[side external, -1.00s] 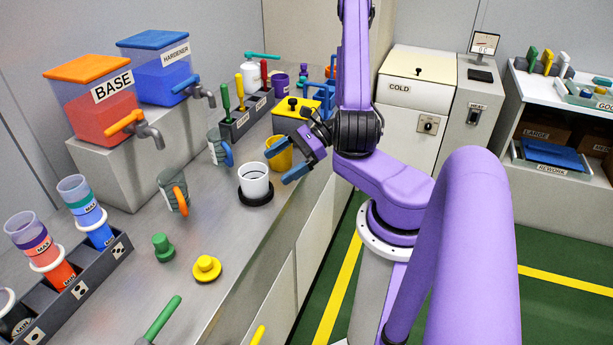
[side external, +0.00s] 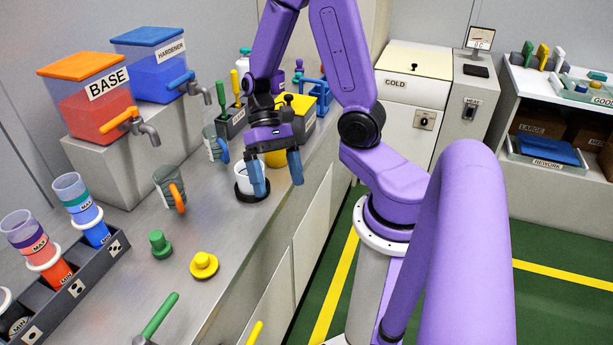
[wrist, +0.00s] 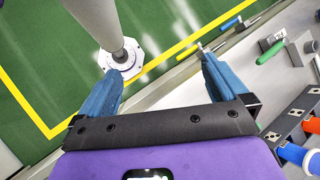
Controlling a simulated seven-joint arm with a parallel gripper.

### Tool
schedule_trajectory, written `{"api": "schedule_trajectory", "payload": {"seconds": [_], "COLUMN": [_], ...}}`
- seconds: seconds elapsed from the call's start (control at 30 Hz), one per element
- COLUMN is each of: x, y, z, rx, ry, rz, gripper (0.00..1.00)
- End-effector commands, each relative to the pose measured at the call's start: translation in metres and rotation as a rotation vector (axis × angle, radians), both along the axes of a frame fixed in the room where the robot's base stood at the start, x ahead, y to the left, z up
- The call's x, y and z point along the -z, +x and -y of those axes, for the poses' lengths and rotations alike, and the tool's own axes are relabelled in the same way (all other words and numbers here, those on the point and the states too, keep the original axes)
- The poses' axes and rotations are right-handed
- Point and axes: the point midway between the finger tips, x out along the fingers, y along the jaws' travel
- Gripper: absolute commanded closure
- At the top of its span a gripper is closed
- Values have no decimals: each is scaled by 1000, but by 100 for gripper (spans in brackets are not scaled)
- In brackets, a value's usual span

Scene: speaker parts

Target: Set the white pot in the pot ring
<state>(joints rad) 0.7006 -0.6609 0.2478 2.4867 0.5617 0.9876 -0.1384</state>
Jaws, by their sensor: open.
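The white pot (side external: 242,177) stands upright on the steel bench in the side external view. Its foot sits within the black pot ring (side external: 241,194); how fully it is seated I cannot tell. My gripper (side external: 278,180) is open and empty, with its blue fingers pointing down. The left finger overlaps the pot's right side in the picture and hides part of it. The other finger hangs to the right, by the bench edge. In the wrist view my gripper (wrist: 160,65) has nothing between its fingers, and the pot is not visible there.
A yellow container (side external: 275,159) is partly hidden behind my gripper. A grey jug with a blue handle (side external: 213,143) and one with an orange handle (side external: 169,187) stand left of the pot. A green piece (side external: 160,245) and a yellow piece (side external: 204,265) lie nearer; bare bench lies between.

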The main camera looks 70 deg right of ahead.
Motion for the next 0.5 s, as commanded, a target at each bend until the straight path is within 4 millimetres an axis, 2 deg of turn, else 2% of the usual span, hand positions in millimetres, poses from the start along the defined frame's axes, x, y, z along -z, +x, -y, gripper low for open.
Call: {"api": "schedule_trajectory", "payload": {"seconds": [0.1,0.5], "x": [-7,-32], "y": [-12,-46], "z": [-8,-30], "rx": [-198,-813], "ry": [-40,-114], "rz": [75,365], "gripper": [0,0]}}
